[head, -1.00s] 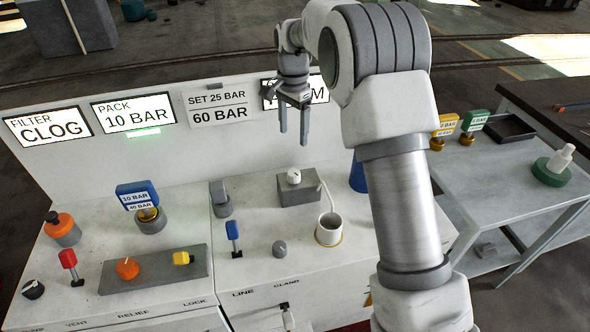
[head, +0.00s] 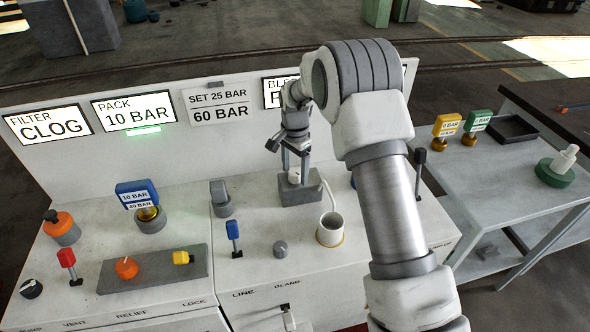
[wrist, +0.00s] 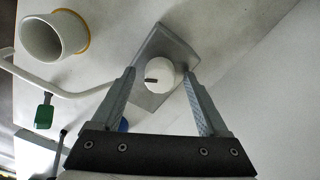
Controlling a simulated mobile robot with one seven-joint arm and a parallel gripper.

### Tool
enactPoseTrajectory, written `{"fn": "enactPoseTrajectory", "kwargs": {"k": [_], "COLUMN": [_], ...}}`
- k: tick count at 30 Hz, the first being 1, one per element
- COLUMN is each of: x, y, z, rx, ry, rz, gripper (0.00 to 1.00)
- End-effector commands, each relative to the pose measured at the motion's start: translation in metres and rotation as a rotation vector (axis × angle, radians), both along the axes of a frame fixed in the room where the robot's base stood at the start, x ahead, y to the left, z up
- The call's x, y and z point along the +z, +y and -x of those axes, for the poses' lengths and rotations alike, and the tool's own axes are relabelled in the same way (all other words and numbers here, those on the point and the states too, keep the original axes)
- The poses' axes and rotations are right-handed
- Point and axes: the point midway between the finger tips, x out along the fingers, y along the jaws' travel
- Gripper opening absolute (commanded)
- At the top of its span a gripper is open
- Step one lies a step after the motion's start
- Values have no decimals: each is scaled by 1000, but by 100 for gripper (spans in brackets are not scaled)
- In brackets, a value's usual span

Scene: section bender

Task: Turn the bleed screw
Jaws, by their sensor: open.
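The bleed screw appears to be the white round knob (wrist: 160,72) with a dark slot or pointer, on a grey block (head: 302,193) at the back of the bench, under a sign partly reading "BLE". My gripper (head: 295,168) points down over this block. In the wrist view, the open fingers (wrist: 159,77) stand on either side of the knob, with a gap visible on both sides. I cannot tell whether the fingertips are level with the knob or still above it. In the head view the fingers partly hide the knob.
A thin white hose curves from the block to a white cup (head: 331,230) in front. A blue-handled lever (head: 232,230) and a grey post (head: 221,198) stand to the left. A black-topped lever (head: 420,160) stands to the right. The back panel rises close behind my gripper.

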Motion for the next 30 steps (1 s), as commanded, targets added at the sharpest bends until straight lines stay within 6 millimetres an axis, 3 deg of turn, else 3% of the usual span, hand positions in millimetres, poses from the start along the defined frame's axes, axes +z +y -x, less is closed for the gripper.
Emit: {"fn": "enactPoseTrajectory", "kwargs": {"k": [3,16,30], "x": [0,0,1], "y": [0,0,0], "z": [0,0,0], "rx": [0,0,99], "ry": [0,0,0], "rz": [0,0,0], "gripper": [76,0,0]}}
